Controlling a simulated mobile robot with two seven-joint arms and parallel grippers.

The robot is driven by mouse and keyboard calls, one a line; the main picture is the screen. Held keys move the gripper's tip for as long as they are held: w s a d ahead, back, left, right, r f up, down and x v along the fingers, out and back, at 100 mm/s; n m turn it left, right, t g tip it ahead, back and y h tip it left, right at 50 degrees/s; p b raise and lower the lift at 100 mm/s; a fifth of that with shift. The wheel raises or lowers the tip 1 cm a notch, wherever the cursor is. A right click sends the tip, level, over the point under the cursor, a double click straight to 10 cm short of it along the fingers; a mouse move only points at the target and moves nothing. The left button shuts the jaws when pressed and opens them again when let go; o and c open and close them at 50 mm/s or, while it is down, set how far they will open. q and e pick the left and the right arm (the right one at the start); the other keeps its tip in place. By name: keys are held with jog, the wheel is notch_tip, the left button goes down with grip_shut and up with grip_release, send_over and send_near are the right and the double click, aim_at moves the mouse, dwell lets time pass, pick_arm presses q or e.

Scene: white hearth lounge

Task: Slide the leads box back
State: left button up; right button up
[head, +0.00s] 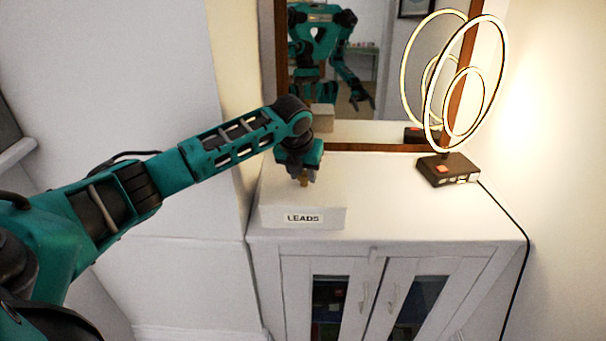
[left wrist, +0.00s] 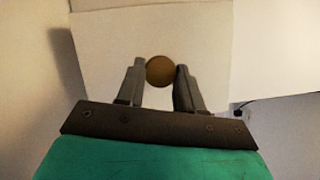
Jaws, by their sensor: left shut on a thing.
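The leads box (head: 330,205) is white, with a "LEADS" label on its front face. It sits on top of the white cabinet at the left front corner, its front close to the cabinet's front edge. A small round brass-coloured knob (head: 303,181) stands on its lid. My left gripper (head: 304,177) reaches down over the box and is shut on the knob. In the left wrist view, the round knob (left wrist: 160,70) is between the two fingers, with the white lid (left wrist: 110,45) around it. My right gripper is not seen directly.
A ring lamp with a dark base (head: 447,170) stands at the back right, its cord running down the right side. A wood-framed mirror (head: 370,70) rises behind the cabinet top. The cabinet top (head: 420,215) is clear right of the box. A wall is close on the left.

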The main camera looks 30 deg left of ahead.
pick_arm(q)
jog(key=shift+w+a+b, duration=0.15)
jog(key=shift+w+a, duration=0.2)
jog(key=shift+w, duration=0.3)
jog(key=shift+w+a+b, duration=0.15)
jog(key=shift+w+a, duration=0.25)
jog(key=shift+w, duration=0.2)
jog(key=shift+w+a+b, duration=0.15)
jog(key=shift+w+a, duration=0.2)
jog(key=shift+w, duration=0.3)
jog(key=shift+w+a+b, duration=0.35)
jog(key=shift+w, duration=0.25)
jog(key=shift+w+a+b, duration=0.35)
jog(key=shift+w, duration=0.2)
jog(key=w+a+b, duration=0.1)
jog(key=b, duration=0.1)
jog(key=w+a+b, duration=0.1)
jog(key=w+b, duration=0.1)
jog(key=w+a+b, duration=0.1)
jog(key=b, duration=0.1)
jog(key=shift+w, duration=0.4)
jog(key=o, duration=1.1)
jog(key=shift+o, duration=0.2)
